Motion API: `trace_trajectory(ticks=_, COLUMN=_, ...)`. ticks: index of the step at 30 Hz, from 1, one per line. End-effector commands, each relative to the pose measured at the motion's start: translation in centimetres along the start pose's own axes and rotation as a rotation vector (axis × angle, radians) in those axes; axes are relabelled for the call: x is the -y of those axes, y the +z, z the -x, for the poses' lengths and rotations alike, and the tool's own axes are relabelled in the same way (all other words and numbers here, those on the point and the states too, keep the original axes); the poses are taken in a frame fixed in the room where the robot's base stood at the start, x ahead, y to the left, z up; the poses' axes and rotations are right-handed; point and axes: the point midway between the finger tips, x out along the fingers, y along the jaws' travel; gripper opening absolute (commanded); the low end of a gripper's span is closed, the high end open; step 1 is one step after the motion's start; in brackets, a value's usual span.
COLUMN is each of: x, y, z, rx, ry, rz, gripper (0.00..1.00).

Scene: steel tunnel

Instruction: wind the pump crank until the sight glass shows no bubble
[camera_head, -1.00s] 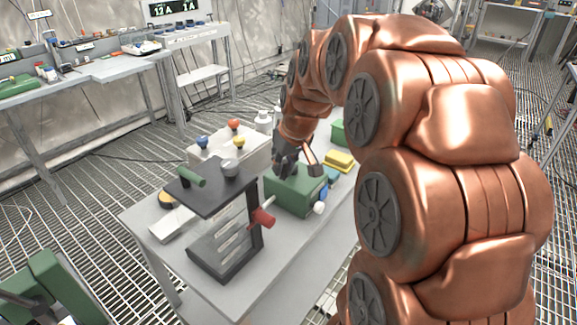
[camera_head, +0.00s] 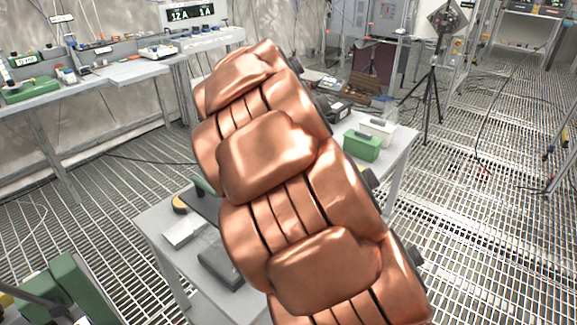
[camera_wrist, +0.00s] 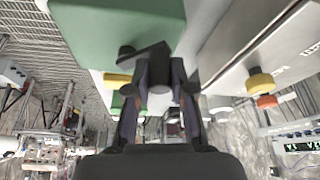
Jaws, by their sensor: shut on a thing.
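The pump is a green box (camera_wrist: 125,18) at the top of the wrist view. Its dark crank arm (camera_wrist: 143,54) runs from a small hub on the green face to a grip between my fingers. My gripper (camera_wrist: 161,74) is shut on the crank's grip, with one finger on each side of it. In the head view my copper arm hides the pump, the crank and my gripper. I cannot make out the sight glass or any bubble in either view.
A pale box (camera_wrist: 236,48) with a yellow knob (camera_wrist: 260,84) and an orange knob (camera_wrist: 266,101) stands beside the pump. The grey table (camera_head: 160,225) bears a black stand base (camera_head: 219,265) and a green case (camera_head: 362,145). A tripod (camera_head: 432,95) stands beyond.

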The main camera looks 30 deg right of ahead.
Motion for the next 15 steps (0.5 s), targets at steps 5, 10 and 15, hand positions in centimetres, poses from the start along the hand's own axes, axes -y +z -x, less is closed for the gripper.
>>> trace_trajectory(ticks=5, x=0.3, y=-0.8, z=-0.1, rx=-0.003, ry=0.065, rz=-0.152, gripper=0.00)
trace_trajectory(ticks=10, x=0.4, y=-1.5, z=-0.4, rx=-0.002, ry=0.126, rz=-0.298, gripper=0.00)
trace_trajectory(ticks=15, x=0.5, y=-2.1, z=-0.6, rx=-0.002, ry=0.178, rz=-0.430, gripper=0.00)
